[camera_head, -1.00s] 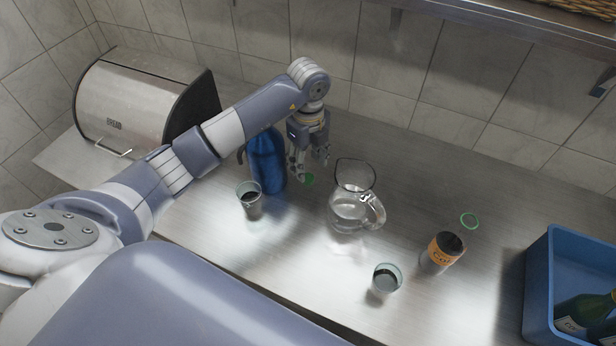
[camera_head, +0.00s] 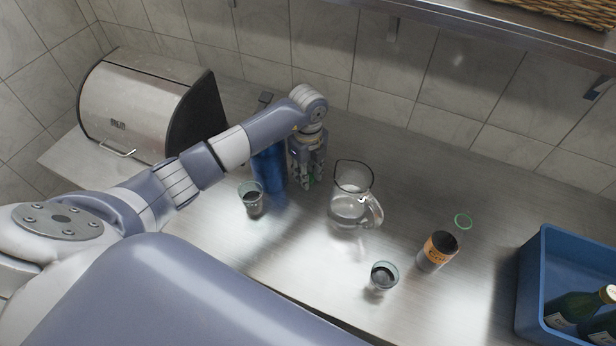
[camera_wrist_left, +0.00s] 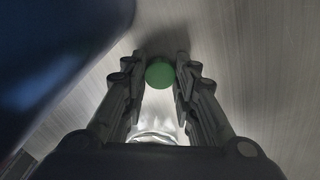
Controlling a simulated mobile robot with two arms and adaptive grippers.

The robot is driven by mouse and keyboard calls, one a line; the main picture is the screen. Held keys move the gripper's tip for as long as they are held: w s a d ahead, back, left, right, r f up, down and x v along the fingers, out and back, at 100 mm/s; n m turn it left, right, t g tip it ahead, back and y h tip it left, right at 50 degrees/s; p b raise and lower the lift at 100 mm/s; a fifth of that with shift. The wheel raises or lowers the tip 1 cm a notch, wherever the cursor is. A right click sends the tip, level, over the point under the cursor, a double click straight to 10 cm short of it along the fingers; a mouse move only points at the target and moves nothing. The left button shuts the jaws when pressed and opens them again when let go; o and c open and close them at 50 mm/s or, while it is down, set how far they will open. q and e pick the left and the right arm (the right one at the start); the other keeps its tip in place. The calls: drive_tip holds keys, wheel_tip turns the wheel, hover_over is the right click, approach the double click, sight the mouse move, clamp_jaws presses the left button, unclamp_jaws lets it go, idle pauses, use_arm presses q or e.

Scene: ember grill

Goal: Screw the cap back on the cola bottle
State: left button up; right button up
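My left gripper (camera_head: 312,184) points down at the counter between the blue jug and the glass pitcher. In the left wrist view a round green cap (camera_wrist_left: 160,74) lies between the fingertips of the left gripper (camera_wrist_left: 161,72). The fingers look open, very close to the cap on both sides. In the head view the fingers mostly hide the cap. My right gripper is not in view.
The blue jug (camera_head: 268,168) stands close left of my left gripper. A glass pitcher (camera_head: 350,205) is close on its right. Two glasses (camera_head: 252,198) (camera_head: 384,276) stand nearer the front. A blue crate (camera_head: 530,290) with green bottles is at right, a bread box (camera_head: 145,105) at left.

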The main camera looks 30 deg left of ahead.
use_arm(q)
drive_tip(key=shift+c, duration=0.2)
wheel_tip(320, 180, up, 18)
drive_tip(key=b, duration=0.3)
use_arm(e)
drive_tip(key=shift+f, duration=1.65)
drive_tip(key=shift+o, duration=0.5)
